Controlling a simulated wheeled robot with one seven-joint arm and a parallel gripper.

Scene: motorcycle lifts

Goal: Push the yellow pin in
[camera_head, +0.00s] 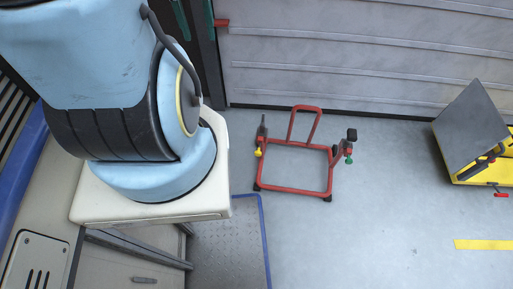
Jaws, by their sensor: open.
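A red tubular stand (294,190) stands on the grey floor in front of the shutter wall. A small yellow pin (258,152) shows at its left upright. It is too small to tell how far it sticks out. A small green knob (349,160) shows on the right upright, below a black pad (352,135). My gripper is not in view. The large light blue arm part at the upper left is mine, and it stands apart from the stand in the picture.
A yellow lift with a tilted grey plate (470,118) is at the right edge, with a small red handle (501,195) on it. A yellow floor stripe (484,244) lies below it. The floor between stand and lift is clear. A ribbed grey shutter (370,55) closes the back.

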